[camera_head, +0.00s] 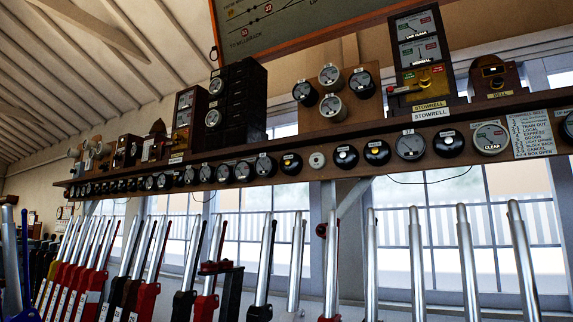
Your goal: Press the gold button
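A wooden bell box (495,80) stands on the shelf at the upper right, above a label reading BELL. It has a small gold-coloured part (497,83) on its front, too small to tell clearly if it is a button. Neither of my grippers shows in this view.
A long wooden shelf (330,140) with several round dials on its front crosses the view. Below stands a row of levers with silver handles (416,255) and coloured lower parts. Windows (450,200) lie behind. A framed diagram (270,22) hangs above.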

